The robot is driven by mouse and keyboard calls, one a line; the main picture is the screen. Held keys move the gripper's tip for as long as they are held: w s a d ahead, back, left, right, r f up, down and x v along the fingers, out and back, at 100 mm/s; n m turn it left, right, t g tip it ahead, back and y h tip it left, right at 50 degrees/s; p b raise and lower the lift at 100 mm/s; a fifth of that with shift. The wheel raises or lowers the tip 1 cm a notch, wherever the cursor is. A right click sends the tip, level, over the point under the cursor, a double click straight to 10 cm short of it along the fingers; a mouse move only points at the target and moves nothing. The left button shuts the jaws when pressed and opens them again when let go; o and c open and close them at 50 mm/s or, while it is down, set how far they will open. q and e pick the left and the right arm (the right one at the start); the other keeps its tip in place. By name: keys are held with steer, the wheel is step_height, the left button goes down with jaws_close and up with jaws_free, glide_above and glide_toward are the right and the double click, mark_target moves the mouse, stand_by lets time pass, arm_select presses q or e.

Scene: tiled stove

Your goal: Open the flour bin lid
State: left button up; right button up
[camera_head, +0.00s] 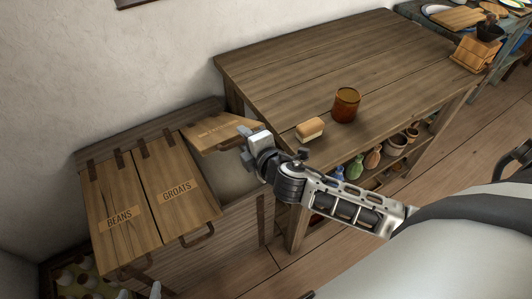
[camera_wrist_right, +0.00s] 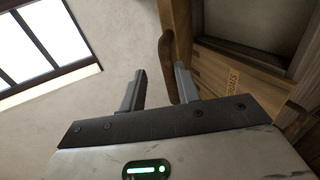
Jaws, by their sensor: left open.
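The flour bin lid (camera_head: 200,143) is the rightmost of three lids on the wooden chest. It is tilted up, with the pale bin interior (camera_head: 232,178) showing below it; its label is too slanted to read. My right gripper (camera_head: 250,140) is at the lid's raised front edge. In the right wrist view, the fingers of this gripper (camera_wrist_right: 160,90) stand apart on either side of a brown handle (camera_wrist_right: 166,55). The handle is close to the right finger, with a gap to the left one. My left gripper (camera_head: 140,292) shows only as grey tips at the bottom edge, open.
The beans lid (camera_head: 110,195) and groats lid (camera_head: 165,175) lie shut to the left. A wooden table (camera_head: 310,75) stands right of the chest, bearing a brush (camera_head: 310,129) and an amber cup (camera_head: 346,105). Bottles (camera_head: 372,160) stand on its lower shelf.

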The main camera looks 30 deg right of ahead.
steer(key=b+v, duration=0.1)
steer(key=v, duration=1.2)
steer(key=shift+s, duration=0.15)
steer(key=shift+r, duration=0.1)
